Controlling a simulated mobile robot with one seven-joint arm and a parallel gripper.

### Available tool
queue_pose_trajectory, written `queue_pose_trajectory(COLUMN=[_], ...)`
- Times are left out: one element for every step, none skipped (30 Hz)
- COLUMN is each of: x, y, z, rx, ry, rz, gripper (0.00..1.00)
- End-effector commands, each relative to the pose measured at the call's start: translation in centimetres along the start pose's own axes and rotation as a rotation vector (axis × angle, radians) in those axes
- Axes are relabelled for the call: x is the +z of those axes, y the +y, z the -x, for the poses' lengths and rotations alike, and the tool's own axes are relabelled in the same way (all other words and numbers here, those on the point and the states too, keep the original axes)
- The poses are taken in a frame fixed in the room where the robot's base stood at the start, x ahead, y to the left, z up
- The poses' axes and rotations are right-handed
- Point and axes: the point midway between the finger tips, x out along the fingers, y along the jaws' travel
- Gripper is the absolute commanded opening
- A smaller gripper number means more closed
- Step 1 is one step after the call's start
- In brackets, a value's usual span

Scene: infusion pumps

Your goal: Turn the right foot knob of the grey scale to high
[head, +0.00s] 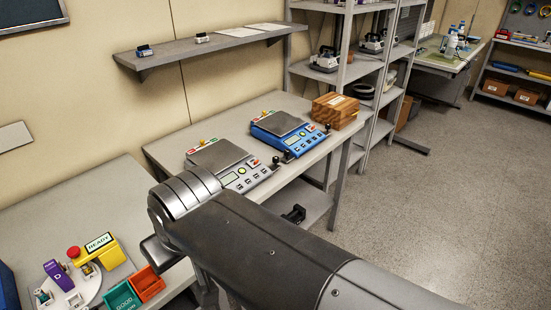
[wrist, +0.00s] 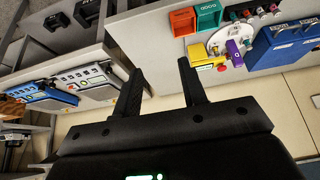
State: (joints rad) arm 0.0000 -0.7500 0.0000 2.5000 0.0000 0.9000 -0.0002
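The grey scale (head: 217,157) stands on the middle table, with a flat metal pan and a front panel with a green display (head: 241,170). A black knob (head: 276,160) stands at its right front corner; I cannot read its setting. Small red and yellow knobs show at its back edge. The grey scale also shows tilted at the left in the wrist view (wrist: 93,80). My gripper (wrist: 159,66) is open and empty, its two black fingers apart and clear of the scale. In the head view my arm hides the gripper and part of the table's front.
A blue scale (head: 286,131) with its own black knob stands right of the grey one, before a wooden box (head: 335,110). A nearer table at left holds a yellow READY device (head: 97,252), a green bin (head: 122,299) and a red bin (head: 147,284). A wall shelf (head: 210,47) hangs above.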

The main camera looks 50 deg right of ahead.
Motion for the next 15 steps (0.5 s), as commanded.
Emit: queue_pose_trajectory(x=[-0.1,-0.3,-0.7,-1.0,-1.5,-2.3,-3.1,-3.9,-5.1,-6.0,-6.9,-8.2,-9.0,-9.9,-11.1], y=[0.0,0.1,0.2,0.4,0.6,0.9,1.2,1.5,2.0,2.5,3.0,3.6,4.1,4.6,5.3], z=[0.0,0.1,0.1,0.1,0.2,0.2,0.3,0.3,0.3,0.3,0.3,0.2,0.1,-0.1,-0.3], rx=[0.001,0.004,0.009,0.015,0.022,0.033,0.043,0.053,0.067,0.076,0.085,0.094,0.1,0.105,0.11], ry=[-0.001,-0.002,-0.006,-0.011,-0.017,-0.028,-0.037,-0.048,-0.065,-0.079,-0.093,-0.112,-0.128,-0.143,-0.163], rz=[0.003,0.008,0.019,0.031,0.048,0.075,0.102,0.13,0.172,0.206,0.241,0.288,0.321,0.354,0.401], gripper=[0.43,0.45,0.46,0.46,0.46,0.46,0.46,0.46,0.46,0.46,0.46,0.46,0.46,0.46,0.46])
